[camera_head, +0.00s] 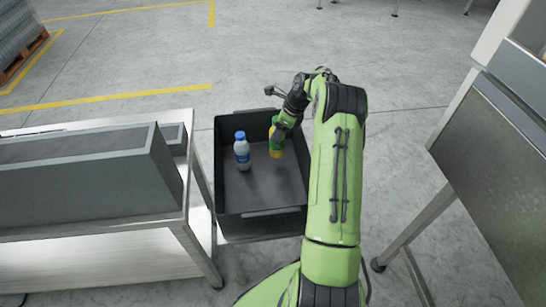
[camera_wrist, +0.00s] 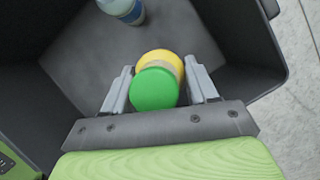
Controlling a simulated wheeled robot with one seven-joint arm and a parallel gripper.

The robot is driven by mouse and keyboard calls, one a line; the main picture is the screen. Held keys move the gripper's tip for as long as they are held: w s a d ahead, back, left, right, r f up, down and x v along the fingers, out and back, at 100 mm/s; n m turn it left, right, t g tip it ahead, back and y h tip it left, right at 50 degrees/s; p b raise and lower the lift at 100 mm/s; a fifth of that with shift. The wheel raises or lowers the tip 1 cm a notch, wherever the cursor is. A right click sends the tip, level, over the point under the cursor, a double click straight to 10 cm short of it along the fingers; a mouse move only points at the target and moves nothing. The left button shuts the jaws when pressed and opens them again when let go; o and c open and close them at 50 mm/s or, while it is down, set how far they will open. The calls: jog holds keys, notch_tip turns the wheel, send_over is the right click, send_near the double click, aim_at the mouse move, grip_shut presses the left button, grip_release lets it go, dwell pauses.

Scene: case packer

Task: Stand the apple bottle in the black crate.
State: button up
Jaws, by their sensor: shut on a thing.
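A yellow bottle with a green cap, which I take to be the apple bottle (camera_head: 276,151), is upright inside the black crate (camera_head: 257,213), near its back right. My gripper (camera_head: 277,132) reaches down into the crate and is shut on this bottle near its top. In the wrist view the bottle's green cap (camera_wrist: 155,89) shows between the two fingers of my gripper (camera_wrist: 159,88). The crate's dark wall (camera_wrist: 245,35) rises close to the right of the bottle. I cannot tell whether the bottle's base touches the crate floor.
A bottle with a blue cap (camera_head: 242,152) stands in the crate left of the held one; it also shows in the wrist view (camera_wrist: 124,9). A metal table (camera_head: 190,215) with a grey housing is left. Another metal table (camera_head: 490,150) is right. The crate's front is bare.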

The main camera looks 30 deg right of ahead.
aim_at(276, 150)
notch_tip(276, 150, down, 6)
jog(key=shift+r+b, duration=0.25)
jog(key=shift+b, duration=0.55)
jog(key=shift+f, duration=0.1)
jog(key=o, duration=1.3)
jog(key=shift+c, duration=0.2)
